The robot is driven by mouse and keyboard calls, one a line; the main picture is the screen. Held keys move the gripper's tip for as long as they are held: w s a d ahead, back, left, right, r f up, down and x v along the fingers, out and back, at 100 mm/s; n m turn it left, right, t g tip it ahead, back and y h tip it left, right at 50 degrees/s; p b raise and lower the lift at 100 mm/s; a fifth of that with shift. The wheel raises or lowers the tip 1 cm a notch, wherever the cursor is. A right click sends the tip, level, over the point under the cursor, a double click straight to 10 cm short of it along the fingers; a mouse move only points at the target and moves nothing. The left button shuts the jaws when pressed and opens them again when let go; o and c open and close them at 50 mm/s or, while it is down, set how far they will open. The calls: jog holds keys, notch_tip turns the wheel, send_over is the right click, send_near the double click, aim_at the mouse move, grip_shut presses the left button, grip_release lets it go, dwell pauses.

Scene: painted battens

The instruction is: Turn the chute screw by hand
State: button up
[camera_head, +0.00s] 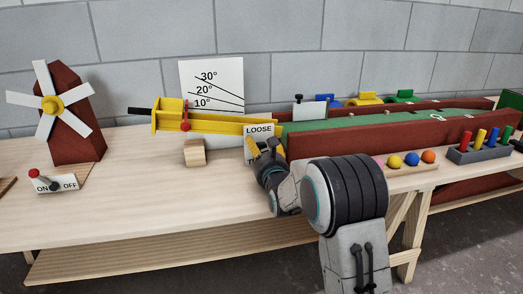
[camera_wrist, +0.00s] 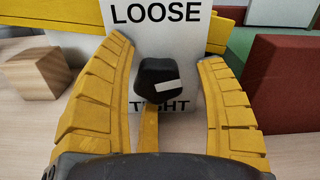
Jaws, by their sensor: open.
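The chute screw is a black knob (camera_wrist: 158,84) with a white mark. In the wrist view it stands before a white card (camera_wrist: 192,50) reading LOOSE at the top and TIGHT lower down, partly covered by the knob. My gripper (camera_wrist: 170,55) is open, with one yellow finger on each side of the knob and gaps between. In the head view my gripper (camera_head: 265,148) is at the LOOSE card (camera_head: 257,130), and the knob is hard to make out. The yellow chute (camera_head: 215,122) runs behind the card.
A wooden block (camera_head: 194,153) stands under the chute; it also shows in the wrist view (camera_wrist: 34,73). A red-walled green lane (camera_head: 380,128) lies right of the card. A windmill (camera_head: 72,120) and an ON/OFF switch (camera_head: 54,183) are at left. The bench front (camera_head: 150,215) is clear.

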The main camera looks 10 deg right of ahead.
jog(key=shift+s, duration=0.1)
jog(key=s, duration=1.1)
jog(key=shift+s, duration=0.4)
